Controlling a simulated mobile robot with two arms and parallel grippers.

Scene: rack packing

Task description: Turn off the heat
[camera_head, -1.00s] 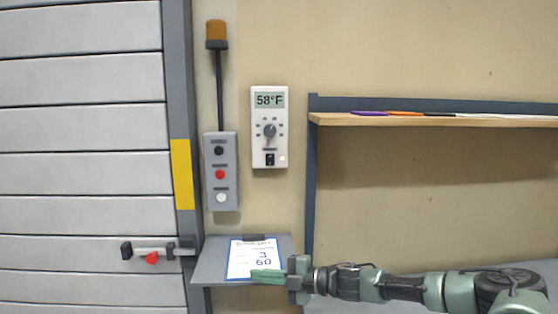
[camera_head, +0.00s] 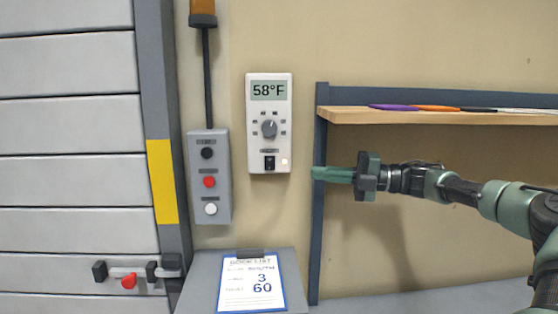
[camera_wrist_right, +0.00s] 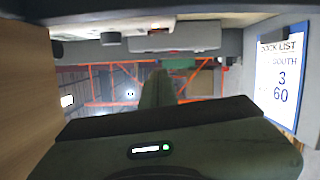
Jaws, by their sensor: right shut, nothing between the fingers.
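The white thermostat (camera_head: 268,123) is on the beige wall in the head view. Its display (camera_head: 268,91) reads 58°F. A grey round dial (camera_head: 269,129) sits at its middle. A black rocker switch (camera_head: 269,163) is at the bottom, with a small lit light (camera_head: 284,162) to its right. My right gripper (camera_head: 318,173) is shut and empty, with green fingers pointing left. In the picture it is right of the thermostat's lower edge, apart from it. The wrist view shows the green fingers (camera_wrist_right: 158,90) close together. My left gripper is in neither view.
A grey button box (camera_head: 208,177) with black, red and white buttons is left of the thermostat. A clipboard (camera_head: 252,283) lies on a small grey shelf below. A wooden shelf (camera_head: 450,117) with pens is at right. A roller door (camera_head: 70,170) fills the left.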

